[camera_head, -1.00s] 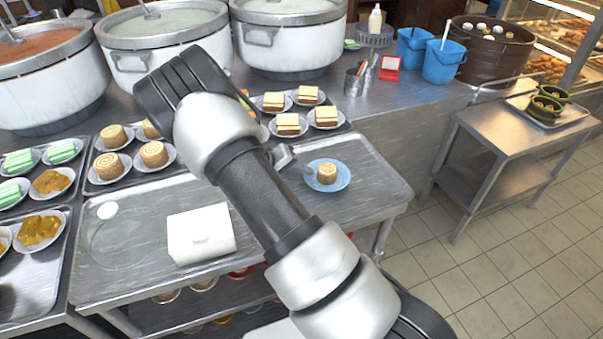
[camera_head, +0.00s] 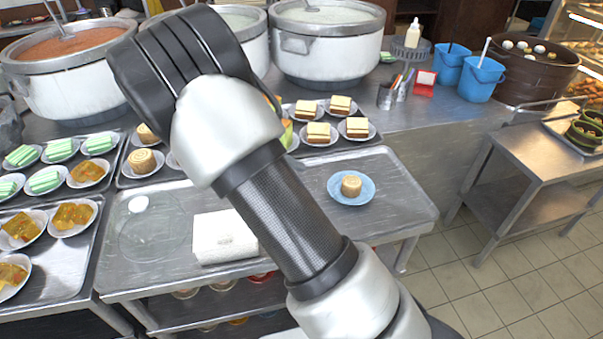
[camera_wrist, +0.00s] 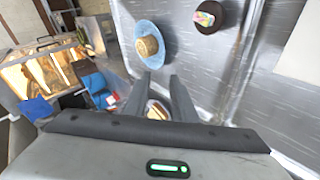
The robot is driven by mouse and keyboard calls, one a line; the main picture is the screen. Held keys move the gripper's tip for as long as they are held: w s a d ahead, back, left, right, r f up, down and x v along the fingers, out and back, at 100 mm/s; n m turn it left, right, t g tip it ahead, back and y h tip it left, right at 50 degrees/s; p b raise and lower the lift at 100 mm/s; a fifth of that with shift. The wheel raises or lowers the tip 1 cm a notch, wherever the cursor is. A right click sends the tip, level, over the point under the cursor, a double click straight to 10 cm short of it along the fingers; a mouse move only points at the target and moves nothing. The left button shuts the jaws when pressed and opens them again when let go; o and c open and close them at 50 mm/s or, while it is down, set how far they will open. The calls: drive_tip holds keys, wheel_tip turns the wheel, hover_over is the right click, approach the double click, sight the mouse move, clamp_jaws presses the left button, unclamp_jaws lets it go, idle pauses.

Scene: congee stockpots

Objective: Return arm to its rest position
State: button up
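My gripper (camera_wrist: 162,78) shows in the wrist view with its two fingers apart and nothing held between them. In the head view my raised, folded arm crosses the middle of the picture and hides the gripper. A rolled cake (camera_head: 351,186) sits on a blue plate (camera_head: 338,190) on the steel table. In the wrist view the cake (camera_wrist: 148,46) and blue plate (camera_wrist: 143,29) lie beyond the fingertips, apart from them.
The steel table (camera_head: 400,215) also holds a white box (camera_head: 222,238). Large stockpots (camera_head: 325,60) stand behind. Trays of plated cakes lie at left and behind the arm. Blue buckets (camera_head: 481,78) stand back right. A side table (camera_head: 545,150) stands at right, with open floor before it.

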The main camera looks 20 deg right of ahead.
drive_tip(key=shift+s+a+r, duration=0.1)
drive_tip(key=shift+a+r, duration=0.2)
drive_tip(key=s+d+r+n+t+y+p, duration=0.1)
drive_tip(key=s+r+y+p, duration=0.8)
drive_tip(key=s+r, duration=1.8)
wheel_tip(320, 180, up, 2)
drive_tip(key=t, duration=0.2)
drive_tip(key=shift+n+t+y, duration=0.3)
drive_tip(key=shift+n, duration=0.1)
